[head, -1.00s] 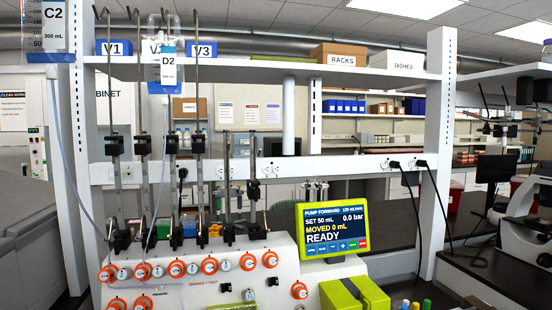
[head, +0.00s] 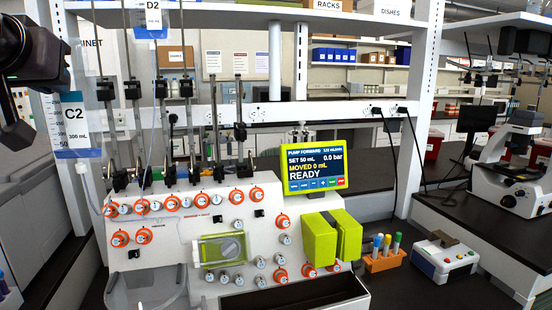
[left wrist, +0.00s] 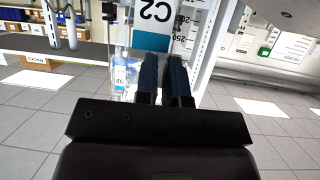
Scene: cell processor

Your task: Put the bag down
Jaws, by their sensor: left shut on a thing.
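The bag marked C2 (head: 76,125) is clear with a white and blue label and hangs upright at the left of the head view, with a thin tube below it. My left gripper (head: 58,68) is at its top edge, at the upper left. In the left wrist view the dark fingers (left wrist: 164,62) are closed together on the bag, and its C2 label (left wrist: 155,14) shows upside down beyond the tips. Another bag, D2 (head: 153,18), hangs from the pole rack, partly cut off at the top. My right gripper is not in view.
The white cell processor (head: 165,245) with orange knobs and upright poles stands in front. Its screen (head: 314,172) reads READY. A tube rack (head: 384,260), a small device (head: 444,255) and a microscope (head: 510,165) stand to the right. The dark bench (head: 425,290) has bare room.

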